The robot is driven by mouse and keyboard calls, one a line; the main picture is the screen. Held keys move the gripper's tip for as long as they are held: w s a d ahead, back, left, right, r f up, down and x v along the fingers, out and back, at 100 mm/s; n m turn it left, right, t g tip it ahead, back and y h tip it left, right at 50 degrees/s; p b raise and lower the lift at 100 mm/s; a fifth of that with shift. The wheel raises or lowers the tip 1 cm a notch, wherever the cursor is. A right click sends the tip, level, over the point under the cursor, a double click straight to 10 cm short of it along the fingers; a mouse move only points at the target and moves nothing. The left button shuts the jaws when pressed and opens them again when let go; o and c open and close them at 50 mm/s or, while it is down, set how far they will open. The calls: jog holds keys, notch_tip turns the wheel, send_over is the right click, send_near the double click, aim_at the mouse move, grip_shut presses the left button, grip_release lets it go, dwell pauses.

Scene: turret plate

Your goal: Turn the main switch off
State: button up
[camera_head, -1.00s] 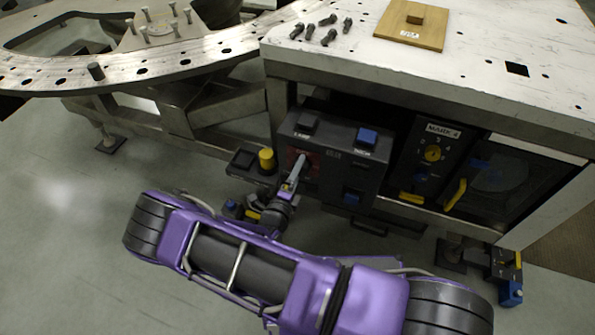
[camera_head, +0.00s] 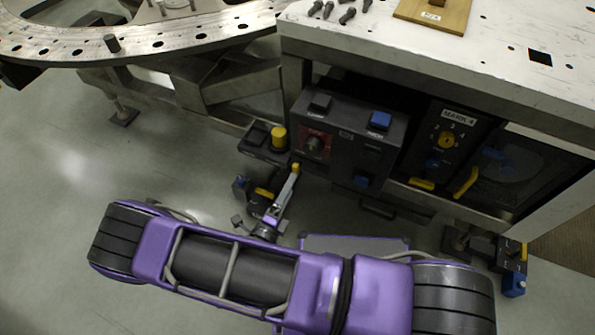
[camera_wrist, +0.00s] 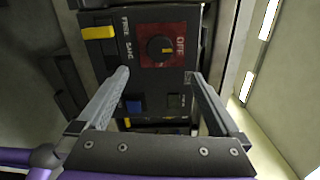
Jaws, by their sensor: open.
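The main switch is a dark round knob (camera_head: 314,144) on a red plate, on the front of a dark control box under the worktop. In the wrist view the knob (camera_wrist: 160,48) sits centred on the red plate, with the word OFF printed to its right. A small light mark shows on the knob's side toward OFF, but its exact setting is hard to read. My gripper (camera_head: 296,172) is open and empty, in front of and below the box, apart from the knob. In the wrist view my gripper's fingers (camera_wrist: 160,75) stand wide on either side, with the knob beyond them.
A yellow button (camera_head: 278,138) stands left of the knob; a blue button (camera_head: 380,121) is on the box's top right. A dial panel (camera_head: 447,140) lies farther right. The worktop (camera_head: 480,60) overhangs the box. Open floor lies at left.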

jog(key=shift+v, duration=1.5)
